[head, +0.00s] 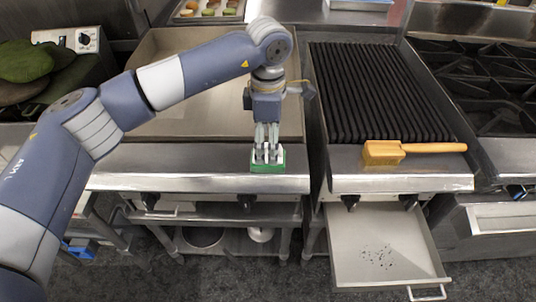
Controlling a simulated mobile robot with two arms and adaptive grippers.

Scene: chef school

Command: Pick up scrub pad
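The scrub pad (267,168), a small block with a green edge and a pale top, lies on the steel front ledge of the flat griddle. My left gripper (267,156) points straight down onto it, with the fingertips at its pale top. The fingers look close together, but I cannot tell whether they grip the pad or only touch it. The pad appears to rest on or just over the ledge. The fingers hide part of its top. My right gripper is not in view.
A ribbed grill (380,90) stands to the right, with an orange long-handled brush (410,149) on its front ledge. Below it, a drawer (385,245) is pulled out. A stove (485,85) is at far right. The griddle plate (210,120) is clear.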

